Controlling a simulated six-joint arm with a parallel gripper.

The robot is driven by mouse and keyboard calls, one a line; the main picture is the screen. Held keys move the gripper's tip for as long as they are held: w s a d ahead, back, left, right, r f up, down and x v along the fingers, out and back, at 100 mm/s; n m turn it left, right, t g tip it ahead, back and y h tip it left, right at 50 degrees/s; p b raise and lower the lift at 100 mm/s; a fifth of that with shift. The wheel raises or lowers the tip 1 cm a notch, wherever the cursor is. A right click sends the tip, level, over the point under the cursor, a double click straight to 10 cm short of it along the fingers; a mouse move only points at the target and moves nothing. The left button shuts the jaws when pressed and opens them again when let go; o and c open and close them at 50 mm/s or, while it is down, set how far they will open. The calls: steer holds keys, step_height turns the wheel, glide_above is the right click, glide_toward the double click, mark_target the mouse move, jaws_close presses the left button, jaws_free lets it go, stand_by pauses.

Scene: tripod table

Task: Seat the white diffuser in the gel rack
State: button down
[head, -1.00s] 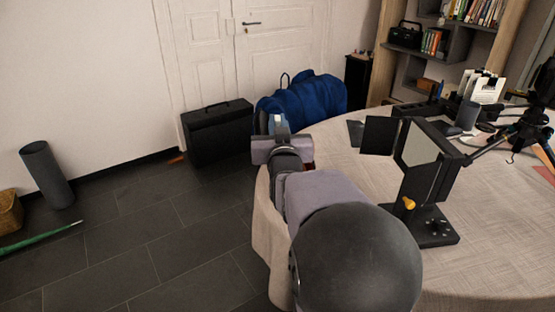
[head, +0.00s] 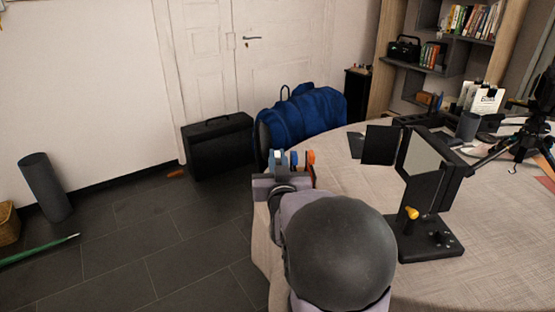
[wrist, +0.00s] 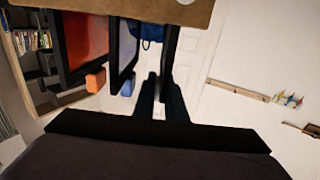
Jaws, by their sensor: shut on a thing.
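My gripper (wrist: 161,90) is shut on the white diffuser (wrist: 168,50), a dark-framed panel seen nearly edge-on in the wrist view. My arm hides most of the rack in the head view. I cannot tell whether the diffuser's edge touches the rack.
A black stand with a tilted panel (head: 424,160) and yellow knob stands on the round table (head: 350,215), right of my arm. A black tripod (head: 530,125) and a grey cup (head: 468,125) are at the back right. A blue bag (head: 305,117) lies beyond the table.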

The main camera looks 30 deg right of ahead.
steer(key=shift+f, duration=0.2)
steer(key=c, duration=2.1)
jaws_free()
steer(key=shift+r, duration=0.1)
steer(key=shift+r, duration=0.25)
steer(key=v, duration=0.5)
steer(key=shift+s+a+f+b, duration=0.15)
steer(key=shift+s+f+b, duration=0.05)
steer(key=shift+f+b, duration=0.1)
steer(key=shift+b+v, duration=1)
steer(key=shift+b, duration=0.4)
steer(key=shift+r, duration=0.2)
